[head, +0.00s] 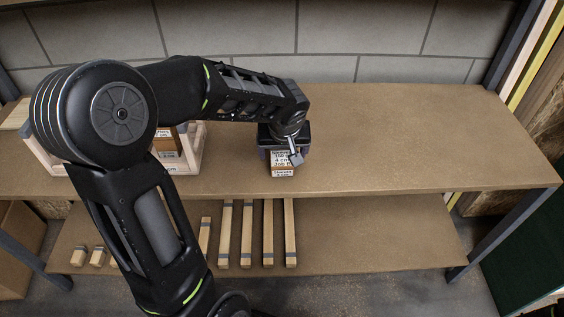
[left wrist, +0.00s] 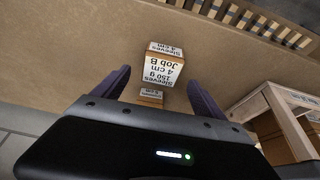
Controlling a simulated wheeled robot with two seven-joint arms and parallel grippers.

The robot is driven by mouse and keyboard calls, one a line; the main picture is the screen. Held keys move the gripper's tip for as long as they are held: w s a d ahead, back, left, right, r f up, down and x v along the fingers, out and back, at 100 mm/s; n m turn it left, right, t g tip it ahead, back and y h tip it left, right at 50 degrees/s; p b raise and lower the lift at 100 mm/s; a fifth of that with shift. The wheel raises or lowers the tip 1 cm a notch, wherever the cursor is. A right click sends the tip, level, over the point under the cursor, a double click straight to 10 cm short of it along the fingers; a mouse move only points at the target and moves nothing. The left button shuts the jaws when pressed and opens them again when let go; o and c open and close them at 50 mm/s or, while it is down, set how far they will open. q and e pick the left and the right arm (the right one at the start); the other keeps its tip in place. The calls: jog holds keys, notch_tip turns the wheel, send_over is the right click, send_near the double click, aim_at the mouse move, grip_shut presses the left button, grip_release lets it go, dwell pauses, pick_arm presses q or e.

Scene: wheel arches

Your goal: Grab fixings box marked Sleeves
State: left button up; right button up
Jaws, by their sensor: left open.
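A small brown box with white labels reading "Sleeves 150 g 4 cm Job B" (left wrist: 165,68) stands on the upper shelf. It also shows in the head view (head: 282,172), its back part hidden by my left gripper (head: 284,146). In the left wrist view my left gripper (left wrist: 158,78) is open, with its two dark fingers apart. The Sleeves box lies between and just beyond the fingertips in that view. Another labelled brown piece (left wrist: 151,98) shows between the fingers, its print too small to read. I cannot tell whether the fingers touch anything. My right gripper is not in view.
A pale wooden carrier (head: 197,158) holding brown boxes stands left of the Sleeves box, partly behind my arm. The upper shelf (head: 420,145) is clear to the right. Several wooden strips (head: 268,235) lie on the lower shelf. A block wall stands behind.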

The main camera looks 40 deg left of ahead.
aim_at(282, 158)
pick_arm(q)
jog(key=x, duration=0.5)
jog(key=shift+f+p, duration=0.2)
jog(key=shift+p, duration=0.15)
jog(key=shift+s, duration=0.1)
jog(key=shift+c, duration=0.3)
jog(key=c, duration=1.5)
